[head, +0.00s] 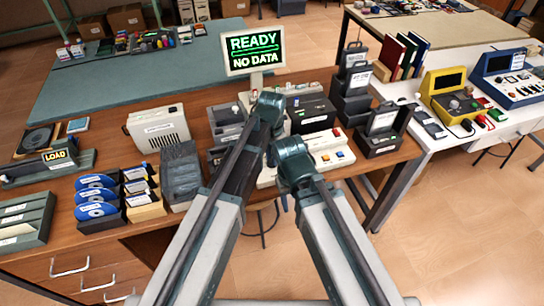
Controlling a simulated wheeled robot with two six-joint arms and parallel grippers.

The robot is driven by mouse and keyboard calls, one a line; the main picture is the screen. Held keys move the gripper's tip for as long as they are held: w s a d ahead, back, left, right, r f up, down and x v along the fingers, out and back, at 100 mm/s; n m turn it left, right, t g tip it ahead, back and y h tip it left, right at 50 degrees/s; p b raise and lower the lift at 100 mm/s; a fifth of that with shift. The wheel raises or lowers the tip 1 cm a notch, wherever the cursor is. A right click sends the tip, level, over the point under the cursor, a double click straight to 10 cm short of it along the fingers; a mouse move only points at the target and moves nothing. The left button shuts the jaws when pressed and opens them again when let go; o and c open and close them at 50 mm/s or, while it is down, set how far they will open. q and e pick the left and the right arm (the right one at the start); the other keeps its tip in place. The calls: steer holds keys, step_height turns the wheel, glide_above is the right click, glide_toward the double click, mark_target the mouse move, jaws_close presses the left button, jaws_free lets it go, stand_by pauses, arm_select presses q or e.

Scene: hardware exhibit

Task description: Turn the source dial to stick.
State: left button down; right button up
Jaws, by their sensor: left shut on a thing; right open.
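My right gripper (289,162) is lower and a little to the right, open, in front of a cream console (325,148) with red, yellow and blue keys. Its fingertips are mostly hidden by my wrist.
On the brown bench (215,97), a cream speaker box (157,127), blue discs in a rack (96,198) and a "LOAD" unit (58,158) stand left. Dark boxes (352,85) and an open case (382,123) stand right. A yellow device (450,95) is on the white table.

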stand_by(0.3)
arm_select(q)
steer(key=c, duration=0.8)
jaws_free()
steer(key=shift+r, duration=0.1)
step_height(320, 180, up, 14)
steer(key=p, duration=1.4)
steer(key=shift+f, duration=0.2)
